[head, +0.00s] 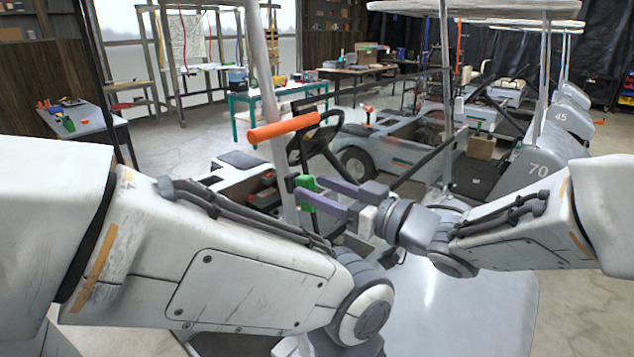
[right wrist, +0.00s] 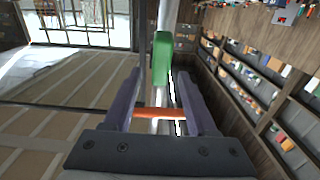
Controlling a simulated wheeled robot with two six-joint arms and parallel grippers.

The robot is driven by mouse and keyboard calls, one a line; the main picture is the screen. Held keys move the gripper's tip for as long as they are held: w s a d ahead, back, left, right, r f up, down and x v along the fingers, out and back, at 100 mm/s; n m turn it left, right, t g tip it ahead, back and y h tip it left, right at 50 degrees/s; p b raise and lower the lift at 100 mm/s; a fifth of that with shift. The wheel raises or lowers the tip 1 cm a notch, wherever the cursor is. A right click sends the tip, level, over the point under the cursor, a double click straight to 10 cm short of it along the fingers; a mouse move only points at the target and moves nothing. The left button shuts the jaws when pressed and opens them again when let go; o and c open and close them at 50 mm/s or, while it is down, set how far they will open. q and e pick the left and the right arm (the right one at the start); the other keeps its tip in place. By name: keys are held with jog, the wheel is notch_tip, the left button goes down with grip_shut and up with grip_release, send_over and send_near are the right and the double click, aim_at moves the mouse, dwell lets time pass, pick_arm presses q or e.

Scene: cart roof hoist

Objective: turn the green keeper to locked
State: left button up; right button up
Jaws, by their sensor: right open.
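The green keeper (head: 305,184) is a small green piece on the pale upright post (head: 277,160) of the near cart. In the right wrist view the keeper (right wrist: 161,58) stands upright, narrow and long, just ahead of and between the tips of my fingers. My right gripper (head: 311,188) has two purple fingers, open, one on either side of the keeper's lower end; it also shows in the right wrist view (right wrist: 159,75). I cannot tell whether the fingers touch the keeper. My left arm crosses the lower left, but its gripper is out of view.
An orange bar (head: 285,127) crosses the post above the keeper, and it shows between my fingers in the right wrist view (right wrist: 155,112). A black steering wheel (head: 318,137) is close behind. Other carts stand at the back right. A teal-framed bench (head: 270,94) stands behind.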

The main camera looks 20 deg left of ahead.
jog(key=shift+w+a, duration=0.15)
jog(key=shift+a, duration=0.35)
jog(key=shift+c, duration=0.3)
grip_shut()
